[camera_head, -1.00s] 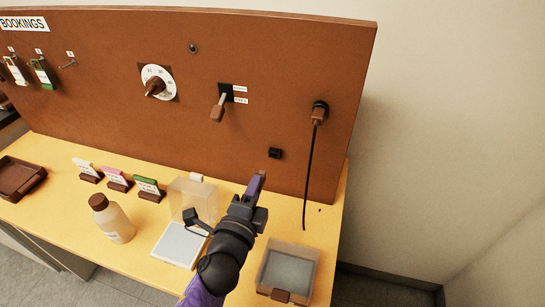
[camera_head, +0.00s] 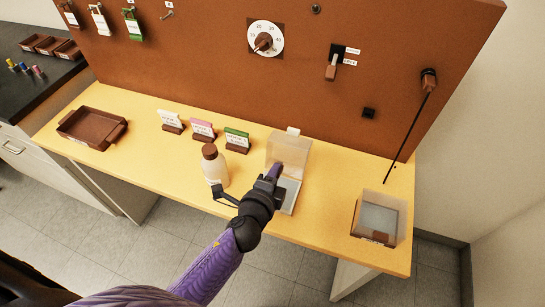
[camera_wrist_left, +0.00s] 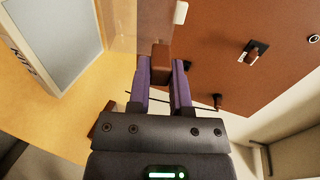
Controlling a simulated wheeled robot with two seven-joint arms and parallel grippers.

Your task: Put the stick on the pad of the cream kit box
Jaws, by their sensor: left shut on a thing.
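My left gripper (camera_head: 274,173) is shut on a small brown stick (camera_wrist_left: 161,60), whose end shows between the purple fingers in the left wrist view. In the head view the stick cannot be made out clearly. The kit box (camera_head: 294,204) with a pale rim stands open below the gripper, its clear lid (camera_head: 292,150) upright at the back. Its grey pad (camera_head: 289,190) is partly hidden by the gripper. A box marked KIT shows in the left wrist view, with its grey pad (camera_wrist_left: 65,35) bare there. My right gripper is not in view.
A cream bottle (camera_head: 215,171) with a brown cap stands left of the gripper. A second clear box (camera_head: 400,225) stands at the right table end. Several label cards (camera_head: 202,129) and a brown tray (camera_head: 91,128) lie farther left. A brown panel (camera_head: 220,50) rises behind.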

